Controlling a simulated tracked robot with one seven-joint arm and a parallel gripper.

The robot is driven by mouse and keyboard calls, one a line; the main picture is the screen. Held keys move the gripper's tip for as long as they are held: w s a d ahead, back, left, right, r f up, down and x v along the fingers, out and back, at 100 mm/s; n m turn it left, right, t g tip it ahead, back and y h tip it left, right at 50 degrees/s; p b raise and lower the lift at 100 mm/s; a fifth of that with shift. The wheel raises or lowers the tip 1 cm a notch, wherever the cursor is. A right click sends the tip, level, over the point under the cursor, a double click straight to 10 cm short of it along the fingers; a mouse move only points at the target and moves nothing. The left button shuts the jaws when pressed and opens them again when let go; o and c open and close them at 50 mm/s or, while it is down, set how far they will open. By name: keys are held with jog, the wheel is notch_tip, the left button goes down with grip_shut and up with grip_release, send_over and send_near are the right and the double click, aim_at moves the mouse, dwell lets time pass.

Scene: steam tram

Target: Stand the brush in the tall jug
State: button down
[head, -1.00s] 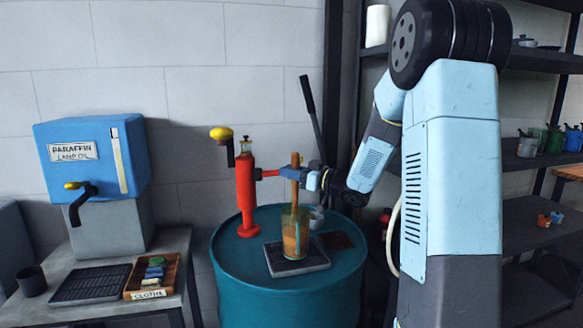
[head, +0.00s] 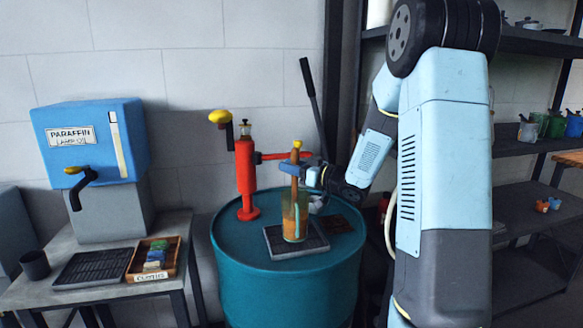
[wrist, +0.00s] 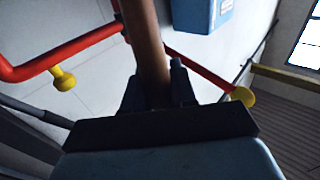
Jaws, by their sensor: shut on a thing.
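The brush (head: 294,178) has a brown handle and stands roughly upright over the teal drum. My gripper (head: 307,174) is shut on its handle from the right. In the wrist view the handle (wrist: 147,45) runs between my gripper's fingers (wrist: 158,88). The tall jug (head: 303,226) is see-through and amber-tinted, and stands on a dark drip tray on the drum. The brush's lower part shows inside the jug's outline. I cannot tell whether its end touches the bottom.
A red pump (head: 246,180) with yellow knobs stands just left of the jug; its pipe passes close to the brush. The dark drip tray (head: 316,245) lies on the teal drum (head: 285,290). A table at left holds a blue paraffin box (head: 92,140) and a cloths tray (head: 153,277).

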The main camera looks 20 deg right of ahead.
jog(key=c, duration=0.8)
grip_release()
jog(key=v, duration=1.3)
jog(key=shift+s+d+f, duration=0.1)
jog(key=shift+s+d, duration=0.1)
jog(key=shift+d, duration=0.1)
notch_tip(320, 180, up, 8)
jog(key=s+d+m+h, duration=0.1)
jog(key=s+m+h, duration=0.35)
jog(key=h, duration=0.95)
jog(key=s+a+f+m+g, duration=0.1)
jog(key=s+a+g, duration=0.1)
jog(key=s, duration=0.6)
jog(key=s+a+m+g, duration=0.2)
jog(key=s+a+g, duration=0.1)
jog(key=s, duration=0.5)
jog(key=s+a+f+m+g, duration=0.1)
jog(key=s+a, duration=0.3)
jog(key=s, duration=0.4)
jog(key=shift+a+f+m+g+y, duration=0.25)
jog(key=shift+f+g+y, duration=0.15)
jog(key=shift+g, duration=0.4)
